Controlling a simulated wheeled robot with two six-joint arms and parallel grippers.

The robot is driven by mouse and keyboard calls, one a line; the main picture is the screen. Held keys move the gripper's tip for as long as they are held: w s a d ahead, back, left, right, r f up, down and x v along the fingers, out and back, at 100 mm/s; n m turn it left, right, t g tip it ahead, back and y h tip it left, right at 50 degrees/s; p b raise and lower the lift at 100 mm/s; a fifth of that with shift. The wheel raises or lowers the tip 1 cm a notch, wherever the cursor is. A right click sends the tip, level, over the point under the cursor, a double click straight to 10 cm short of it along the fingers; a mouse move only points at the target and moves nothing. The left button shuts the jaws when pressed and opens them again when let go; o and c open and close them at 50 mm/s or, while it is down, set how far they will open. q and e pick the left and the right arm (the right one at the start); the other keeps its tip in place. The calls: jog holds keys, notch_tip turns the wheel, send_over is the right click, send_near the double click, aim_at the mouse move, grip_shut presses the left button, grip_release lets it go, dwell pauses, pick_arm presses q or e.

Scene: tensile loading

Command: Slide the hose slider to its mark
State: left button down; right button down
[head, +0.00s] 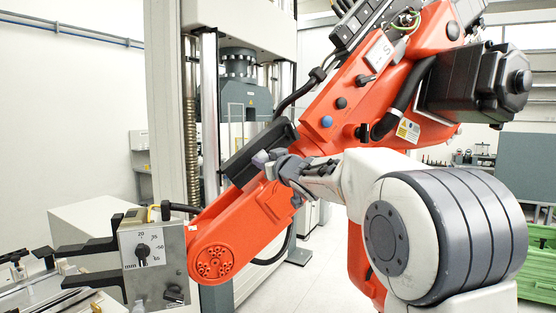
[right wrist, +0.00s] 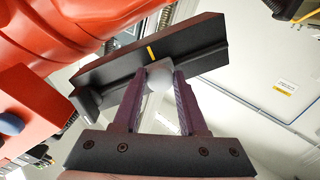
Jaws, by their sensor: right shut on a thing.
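The hose slider is a pale rounded knob (right wrist: 160,77) on a black rail (right wrist: 205,42) fixed to the orange machine arm. A short yellow mark (right wrist: 152,53) crosses the rail. In the right wrist view the knob sits just below the mark, nearly in line with it. My right gripper (right wrist: 162,80) is shut on the knob, one purple-grey finger on each side. In the head view the black rail (head: 254,153) runs along the orange arm, and my right gripper (head: 274,163) reaches it from the right. The knob is mostly hidden there. My left gripper is not in view.
The orange arm (head: 335,115) stands close around my right gripper. Its grey end box (head: 150,258) with a dial and black prongs (head: 85,249) is at the lower left. A tall testing frame (head: 239,95) stands behind. A green crate (head: 538,265) is at the right edge.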

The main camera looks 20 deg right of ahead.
jog(key=shift+d+r, duration=0.1)
jog(key=shift+c, duration=2.2)
grip_release()
jog(key=s+d+b, duration=0.1)
jog(key=s+b, duration=0.1)
jog(key=s, duration=0.8)
jog(key=shift+s, duration=0.2)
